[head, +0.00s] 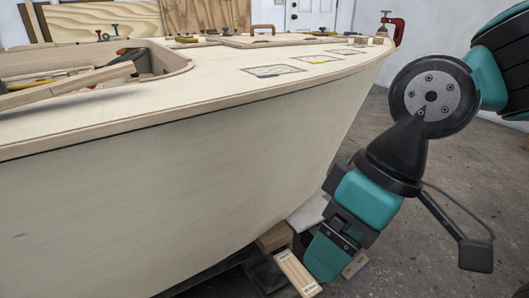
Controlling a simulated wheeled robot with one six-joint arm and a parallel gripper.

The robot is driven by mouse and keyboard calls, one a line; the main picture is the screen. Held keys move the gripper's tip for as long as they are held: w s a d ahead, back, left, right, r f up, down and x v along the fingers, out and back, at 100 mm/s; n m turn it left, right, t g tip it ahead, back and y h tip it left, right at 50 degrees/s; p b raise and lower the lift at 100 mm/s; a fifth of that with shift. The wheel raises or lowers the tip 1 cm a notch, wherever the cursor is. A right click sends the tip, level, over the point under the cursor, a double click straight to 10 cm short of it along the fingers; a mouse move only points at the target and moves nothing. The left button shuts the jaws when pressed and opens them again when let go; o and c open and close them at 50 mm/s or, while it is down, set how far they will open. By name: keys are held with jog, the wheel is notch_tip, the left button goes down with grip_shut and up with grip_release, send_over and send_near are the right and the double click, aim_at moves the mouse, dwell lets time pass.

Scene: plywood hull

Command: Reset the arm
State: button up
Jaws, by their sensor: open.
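My arm comes in from the right edge, teal and black, and bends down beside the hull. My gripper (328,258) points down and to the left, low in the head view, near the hull's underside. It is open; its fingertips are hard to make out. I cannot tell whether either touches the gripper. I see nothing clearly held.
The plywood hull (170,200) fills the left and middle, close to my gripper. Its deck (225,75) bears marked rectangles, clamps and loose tools around an opening. A red clamp (398,30) grips the bow. Wooden blocks (274,238) lie under the hull. Concrete floor (425,225) is open at right.

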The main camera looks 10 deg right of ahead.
notch_tip(320, 180, up, 41)
jog(key=p, duration=4)
jog(key=shift+r, duration=0.15)
